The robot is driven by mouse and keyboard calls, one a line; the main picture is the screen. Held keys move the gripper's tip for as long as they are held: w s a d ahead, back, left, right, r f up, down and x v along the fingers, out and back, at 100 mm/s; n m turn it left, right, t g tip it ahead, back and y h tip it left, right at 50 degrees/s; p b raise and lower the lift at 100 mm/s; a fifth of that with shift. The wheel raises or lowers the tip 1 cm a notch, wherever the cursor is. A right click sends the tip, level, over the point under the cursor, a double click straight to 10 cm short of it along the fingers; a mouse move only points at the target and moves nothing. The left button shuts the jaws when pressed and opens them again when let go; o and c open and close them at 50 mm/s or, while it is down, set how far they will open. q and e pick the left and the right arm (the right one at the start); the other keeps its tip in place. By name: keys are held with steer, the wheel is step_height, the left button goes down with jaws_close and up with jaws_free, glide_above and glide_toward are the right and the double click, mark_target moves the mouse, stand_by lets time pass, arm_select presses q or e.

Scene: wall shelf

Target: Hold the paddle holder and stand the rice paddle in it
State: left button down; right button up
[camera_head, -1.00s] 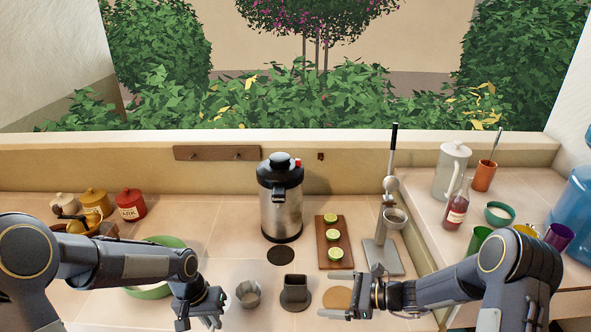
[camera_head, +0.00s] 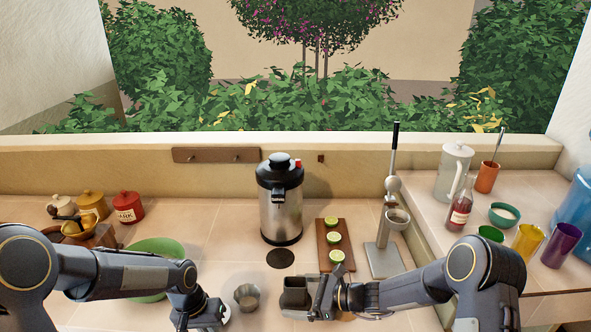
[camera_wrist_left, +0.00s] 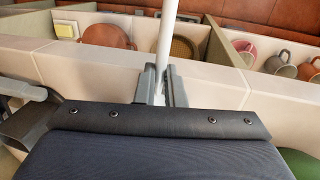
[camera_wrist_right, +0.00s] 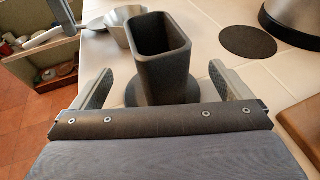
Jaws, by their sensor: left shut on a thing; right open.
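The paddle holder (camera_head: 294,290) is a dark, open-topped rectangular cup on a round base, upright on the counter. It also shows in the right wrist view (camera_wrist_right: 162,65), empty. My right gripper (camera_head: 318,298) is open close beside it; in the right wrist view its fingers lie to either side of the holder, apart from it. My left gripper (camera_head: 208,318) is shut on a white rod-like part of the rice paddle (camera_wrist_left: 166,42), seen in the left wrist view. The rest of the paddle is mostly hidden in the head view.
A small grey fluted cup (camera_head: 247,297) stands just left of the holder. Behind are a steel dispenser (camera_head: 281,205), a board with cut limes (camera_head: 328,237) and a citrus press (camera_head: 384,258). A green bowl (camera_head: 155,250) is at left, partly behind my left arm.

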steer(key=c, duration=1.6)
steer(key=shift+c, duration=0.2)
